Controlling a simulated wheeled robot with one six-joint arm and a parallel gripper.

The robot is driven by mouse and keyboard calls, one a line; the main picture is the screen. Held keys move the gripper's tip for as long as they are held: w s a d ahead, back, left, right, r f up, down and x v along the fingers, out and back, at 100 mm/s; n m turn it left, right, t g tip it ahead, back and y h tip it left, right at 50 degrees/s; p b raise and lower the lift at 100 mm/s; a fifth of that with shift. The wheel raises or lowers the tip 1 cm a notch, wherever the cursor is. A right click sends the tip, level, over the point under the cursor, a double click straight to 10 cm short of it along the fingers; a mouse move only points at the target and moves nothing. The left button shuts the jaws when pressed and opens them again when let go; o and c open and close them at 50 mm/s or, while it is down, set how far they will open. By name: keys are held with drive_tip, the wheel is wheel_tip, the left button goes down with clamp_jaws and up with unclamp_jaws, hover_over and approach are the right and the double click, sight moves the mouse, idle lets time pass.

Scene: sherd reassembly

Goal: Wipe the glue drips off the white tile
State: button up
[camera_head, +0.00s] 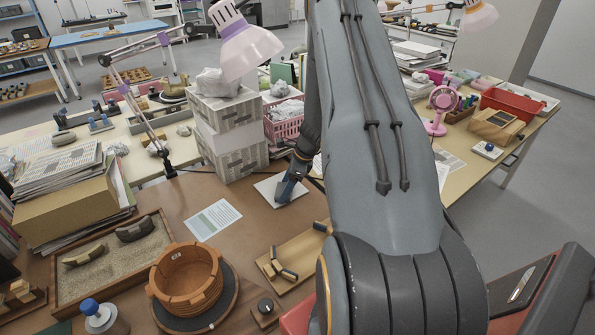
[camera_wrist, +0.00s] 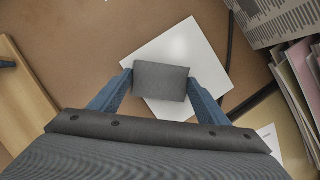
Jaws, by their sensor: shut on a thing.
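The white tile (camera_head: 266,187) lies flat on the brown table, beyond the printed sheet and in front of the stacked boxes. It also shows in the wrist view (camera_wrist: 180,45), turned at an angle. My gripper (camera_wrist: 160,79) has its blue fingers shut on a dark grey block (camera_wrist: 161,88), held between the tips. The block covers the middle of the tile in the wrist view; I cannot tell whether it touches the tile. In the head view my gripper (camera_head: 290,188) is over the tile's right part. I see no glue drips on the visible part of the tile.
A printed sheet (camera_head: 212,219) lies left of the tile. Stacked boxes (camera_head: 228,135) and a lamp (camera_head: 246,50) stand behind. A dark cable (camera_wrist: 229,45) runs beside the tile. An orange pot (camera_head: 187,283), a sand tray (camera_head: 110,268) and a wooden tray (camera_head: 297,252) are nearer.

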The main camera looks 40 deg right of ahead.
drive_tip(key=shift+s, duration=0.4)
drive_tip(key=shift+s+r, duration=0.2)
drive_tip(key=shift+s, duration=0.1)
drive_tip(key=shift+w+r+p, duration=0.1)
drive_tip(key=shift+r+p, duration=2.35)
drive_tip(key=shift+r, duration=1.5)
